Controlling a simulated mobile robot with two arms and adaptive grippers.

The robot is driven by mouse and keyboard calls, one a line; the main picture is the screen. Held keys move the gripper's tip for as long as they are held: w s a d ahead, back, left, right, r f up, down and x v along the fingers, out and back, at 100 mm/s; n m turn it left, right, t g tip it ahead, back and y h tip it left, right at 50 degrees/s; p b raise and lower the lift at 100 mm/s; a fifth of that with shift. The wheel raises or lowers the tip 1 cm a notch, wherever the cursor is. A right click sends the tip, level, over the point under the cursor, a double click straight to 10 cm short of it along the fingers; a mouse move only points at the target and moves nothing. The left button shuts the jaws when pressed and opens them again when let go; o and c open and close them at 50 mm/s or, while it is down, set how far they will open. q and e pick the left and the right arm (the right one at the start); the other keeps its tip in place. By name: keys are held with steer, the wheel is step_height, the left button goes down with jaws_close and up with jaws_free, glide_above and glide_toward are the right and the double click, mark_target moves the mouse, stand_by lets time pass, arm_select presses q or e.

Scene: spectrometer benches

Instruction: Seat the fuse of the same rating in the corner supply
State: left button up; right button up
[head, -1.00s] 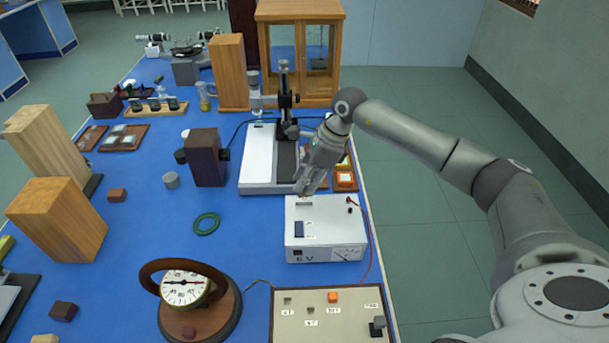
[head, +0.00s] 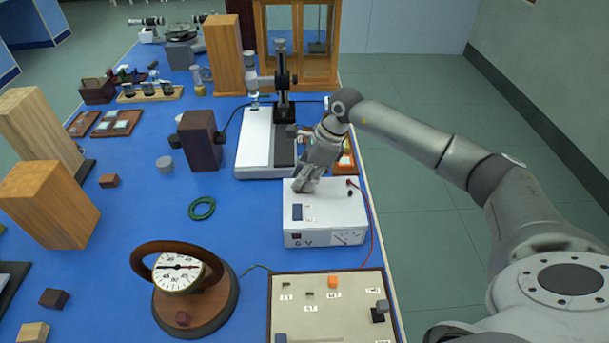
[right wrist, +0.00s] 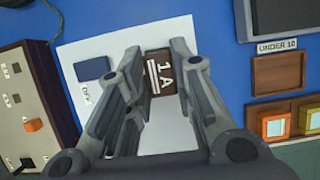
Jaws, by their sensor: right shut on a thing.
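The corner supply (head: 330,212) is a white box marked 6 V, with a dark blue switch on top and a meter on its front. It stands near the right edge of the blue bench and also shows in the right wrist view (right wrist: 82,42). My right gripper (head: 303,186) is at the back left part of its top. In the right wrist view its fingers (right wrist: 157,62) are shut on a brown fuse (right wrist: 161,76) marked 1 A. The fuse's underside and the spot beneath it are hidden, so I cannot tell whether it touches the supply. My left gripper is not in view.
A wooden tray (right wrist: 280,74) labelled UNDER 10 lies beside the supply, near orange (right wrist: 272,123) and yellow blocks. A control panel (head: 345,312) and a round gauge (head: 180,272) stand in front. A red wire (head: 371,230) runs along the supply's right side.

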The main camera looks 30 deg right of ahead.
steer(key=shift+f, duration=0.35)
steer(key=o, duration=1.1)
steer(key=shift+c, duration=0.2)
steer(key=v, duration=1.2)
